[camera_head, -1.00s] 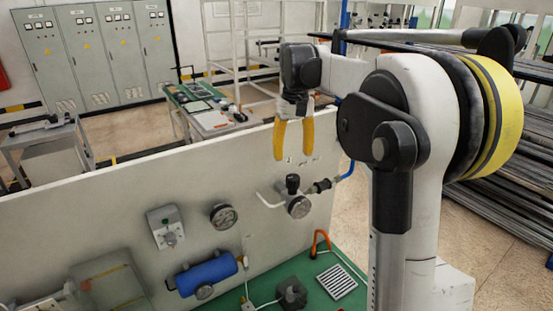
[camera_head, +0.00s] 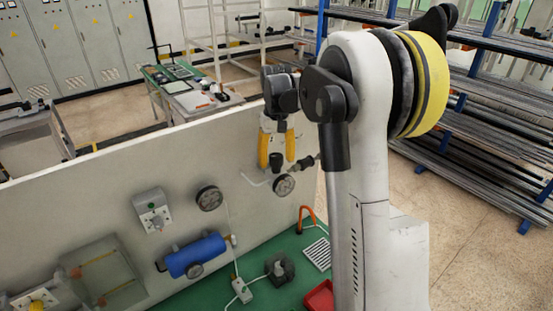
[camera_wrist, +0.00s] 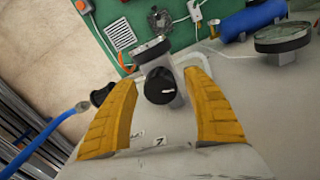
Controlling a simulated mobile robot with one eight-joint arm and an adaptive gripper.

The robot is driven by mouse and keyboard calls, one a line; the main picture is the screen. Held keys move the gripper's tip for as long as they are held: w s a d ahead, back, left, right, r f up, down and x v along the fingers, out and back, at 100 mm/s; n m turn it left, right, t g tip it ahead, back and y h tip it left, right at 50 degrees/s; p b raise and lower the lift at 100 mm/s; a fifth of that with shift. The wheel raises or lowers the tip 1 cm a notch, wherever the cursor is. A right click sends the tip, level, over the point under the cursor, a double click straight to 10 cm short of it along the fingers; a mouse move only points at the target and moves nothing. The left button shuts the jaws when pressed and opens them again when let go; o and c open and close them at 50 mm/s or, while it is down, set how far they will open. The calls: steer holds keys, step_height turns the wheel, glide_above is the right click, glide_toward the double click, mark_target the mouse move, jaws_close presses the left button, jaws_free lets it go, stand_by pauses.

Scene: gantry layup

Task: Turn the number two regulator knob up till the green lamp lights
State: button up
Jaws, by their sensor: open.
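In the head view my gripper (camera_head: 277,162) is at the knob's height. A round gauge (camera_head: 284,185) sits just below the knob. Small number labels (camera_wrist: 160,141) lie near the knob; I cannot read them surely. A grey box (camera_head: 152,210) on the panel has a small green spot, and I cannot tell whether it is lit.
Another gauge (camera_head: 209,198) and a blue cylinder (camera_head: 197,255) are on the panel (camera_head: 90,195) to the left. A green bench top (camera_head: 215,294) below carries a black fitting (camera_head: 281,269), a slotted plate (camera_head: 317,254) and a red bin (camera_head: 319,297).

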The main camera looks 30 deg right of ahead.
mark_target(277, 156)
steer(key=shift+c, duration=0.5)
steer(key=c, duration=1.1)
steer(key=shift+m+b, duration=0.35)
steer(key=shift+m, duration=0.45)
steer(key=o, duration=1.2)
steer(key=shift+r, duration=0.15)
step_height(277, 156, up, 12)
